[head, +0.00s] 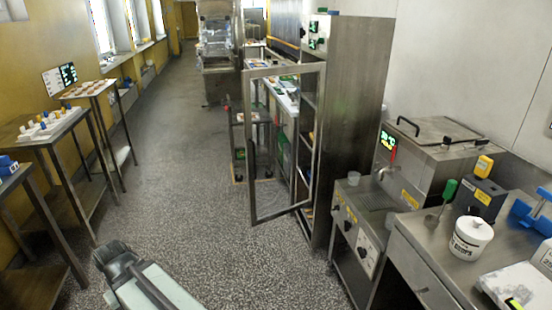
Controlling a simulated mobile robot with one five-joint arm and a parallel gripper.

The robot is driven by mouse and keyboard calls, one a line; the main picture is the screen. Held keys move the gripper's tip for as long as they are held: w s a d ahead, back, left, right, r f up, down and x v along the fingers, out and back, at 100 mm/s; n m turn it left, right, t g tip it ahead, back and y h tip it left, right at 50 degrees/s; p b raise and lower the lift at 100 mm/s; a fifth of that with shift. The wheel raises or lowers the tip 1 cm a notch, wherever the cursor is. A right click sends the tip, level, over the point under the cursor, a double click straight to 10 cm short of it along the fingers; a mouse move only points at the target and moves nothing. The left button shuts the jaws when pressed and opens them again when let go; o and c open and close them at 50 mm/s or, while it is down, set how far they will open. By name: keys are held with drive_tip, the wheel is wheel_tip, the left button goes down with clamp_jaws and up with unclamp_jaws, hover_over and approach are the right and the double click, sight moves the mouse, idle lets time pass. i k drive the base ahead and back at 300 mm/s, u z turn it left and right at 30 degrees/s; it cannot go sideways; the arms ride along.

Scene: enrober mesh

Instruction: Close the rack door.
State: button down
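The rack door (248,150) is a glass pane in a grey metal frame, in the middle of the head view. It stands open, swung out from the tall steel rack (352,110) into the aisle. Shelves inside the rack show partly behind and beside the door. My gripper (108,257) is the dark end of my arm at the bottom left, low over the speckled floor. It is well apart from the door, to its left and nearer. I cannot tell whether its fingers are open or shut, and nothing is visibly held.
Tables with small items (52,130) line the left wall. A steel counter with a fryer-like unit (435,150), a white tub (470,238) and tools stands at the right. A trolley (236,145) stands behind the door. The speckled floor (180,180) between is clear.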

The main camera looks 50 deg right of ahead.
sight(246, 75)
drive_tip(key=z, duration=0.15)
drive_tip(key=i, duration=1)
